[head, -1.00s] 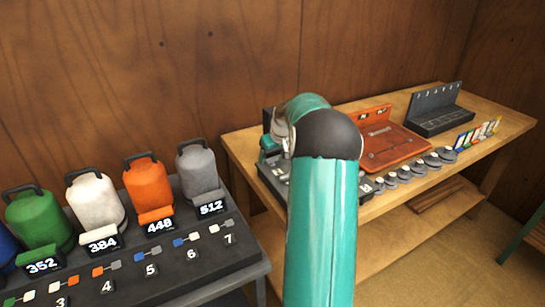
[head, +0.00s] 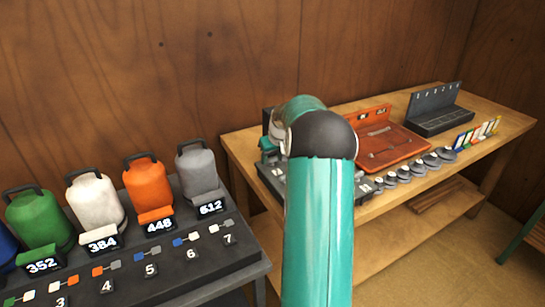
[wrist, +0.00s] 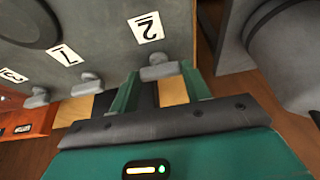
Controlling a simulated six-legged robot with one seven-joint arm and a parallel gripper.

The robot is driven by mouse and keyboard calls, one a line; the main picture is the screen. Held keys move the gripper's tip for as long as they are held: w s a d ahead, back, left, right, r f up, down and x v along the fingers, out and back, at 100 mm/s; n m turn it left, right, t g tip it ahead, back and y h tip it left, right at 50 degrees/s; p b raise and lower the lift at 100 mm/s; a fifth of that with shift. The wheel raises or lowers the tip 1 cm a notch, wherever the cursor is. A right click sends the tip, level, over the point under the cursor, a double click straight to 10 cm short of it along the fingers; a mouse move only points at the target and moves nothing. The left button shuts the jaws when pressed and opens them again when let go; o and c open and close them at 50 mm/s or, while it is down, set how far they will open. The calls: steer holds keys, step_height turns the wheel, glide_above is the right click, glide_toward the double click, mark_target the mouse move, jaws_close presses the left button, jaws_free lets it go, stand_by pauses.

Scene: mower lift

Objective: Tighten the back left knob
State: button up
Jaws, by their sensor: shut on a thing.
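In the wrist view, a small grey knob (wrist: 158,72) sticks out from the edge of a grey panel (wrist: 100,30), beside an upside-down label "2". My gripper (wrist: 160,75) has its two green fingers on either side of this knob and is shut on it. Two more grey knobs (wrist: 87,84) (wrist: 38,97) stand along the same edge to the left, near other labels. I cannot tell from these views which knob is the back left one.
The wooden bench (head: 240,150) holds an orange tray (head: 400,148), a dark slotted rack (head: 440,112) and several grey discs (head: 418,167). On the left, a dark stand (head: 190,265) carries coloured canisters (head: 148,185). In the wrist view, a large grey rounded body (wrist: 285,60) is close on the right.

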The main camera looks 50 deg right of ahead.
steer(key=shift+o, duration=0.2)
steer(key=m, duration=0.2)
steer(key=m+g+h, duration=0.1)
steer(key=m, duration=0.1)
steer(key=shift+w+a, duration=0.15)
steer(key=shift+a, duration=0.1)
steer(key=m, duration=0.2)
steer(key=m+g+h, duration=0.1)
steer(key=m, duration=0.1)
steer(key=shift+w+a+m, duration=0.1)
steer(key=shift+w+m, duration=0.05)
steer(key=shift+m, duration=0.15)
steer(key=m+g, duration=0.1)
steer(key=m, duration=0.1)
steer(key=m+g+h, duration=0.1)
steer(key=m, duration=0.1)
steer(key=shift+w+m, duration=0.2)
steer(key=shift+m, duration=0.1)
steer(key=m, duration=0.2)
steer(key=m+g, duration=0.1)
steer(key=m, duration=0.1)
steer(key=shift+w+g, duration=0.15)
steer(key=shift+g, duration=0.15)
steer(key=shift+c, duration=0.2)
steer(key=shift+m, duration=0.3)
steer(key=o, duration=1)
steer(key=v, duration=1.3)
steer(key=shift+w+r, duration=0.2)
steer(key=shift+r, duration=0.25)
